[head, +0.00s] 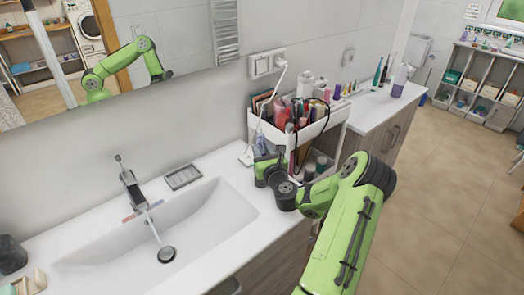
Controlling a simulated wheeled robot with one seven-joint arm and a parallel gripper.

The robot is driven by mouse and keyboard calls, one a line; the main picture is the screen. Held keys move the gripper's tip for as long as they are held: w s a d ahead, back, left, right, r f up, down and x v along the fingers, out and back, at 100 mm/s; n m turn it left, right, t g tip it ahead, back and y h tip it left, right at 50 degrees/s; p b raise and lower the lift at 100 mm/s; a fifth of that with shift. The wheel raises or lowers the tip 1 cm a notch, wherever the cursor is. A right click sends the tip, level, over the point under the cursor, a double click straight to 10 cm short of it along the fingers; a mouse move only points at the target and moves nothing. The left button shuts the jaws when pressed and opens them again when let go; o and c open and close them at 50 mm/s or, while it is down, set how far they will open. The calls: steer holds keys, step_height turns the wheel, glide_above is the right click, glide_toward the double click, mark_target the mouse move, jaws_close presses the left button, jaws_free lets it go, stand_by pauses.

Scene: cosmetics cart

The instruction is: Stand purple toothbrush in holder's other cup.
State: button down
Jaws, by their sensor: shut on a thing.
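My green and dark arm reaches over the counter to the front left side of the white cart. My gripper (262,148), small and partly hidden by my own wrist, is beside the cart's left end, above the counter. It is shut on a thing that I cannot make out. I cannot clearly pick out the purple toothbrush or the holder and its cups.
The white cart (330,135) is crowded with cosmetics. A white cable hangs from the wall socket (266,63) near my gripper. The sink (165,235) and soap tray (183,177) lie left. Bottles, including a purple one (400,80), stand on the far counter.

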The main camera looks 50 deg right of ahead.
steer(key=shift+f+b, duration=2.65)
steer(key=shift+f, duration=0.65)
steer(key=c, duration=0.7)
jaws_free()
steer(key=b+v, duration=1.2)
steer(key=v, duration=0.1)
steer(key=shift+s+f+b, duration=0.15)
steer(key=shift+f+b, duration=0.15)
steer(key=shift+f, duration=0.05)
steer(key=shift+s+a+r+b, duration=0.1)
steer(key=shift+s+b, duration=0.25)
steer(key=shift+b, duration=0.3)
steer(key=shift+s+a+r+b, duration=0.15)
steer(key=shift+s+b, duration=0.2)
steer(key=shift+b, duration=0.25)
steer(key=shift+s+a+b, duration=0.3)
steer(key=shift+s+b, duration=0.05)
steer(key=shift+b, duration=0.25)
steer(key=shift+a, duration=0.1)
steer(key=shift+r, duration=0.1)
steer(key=shift+s, duration=0.1)
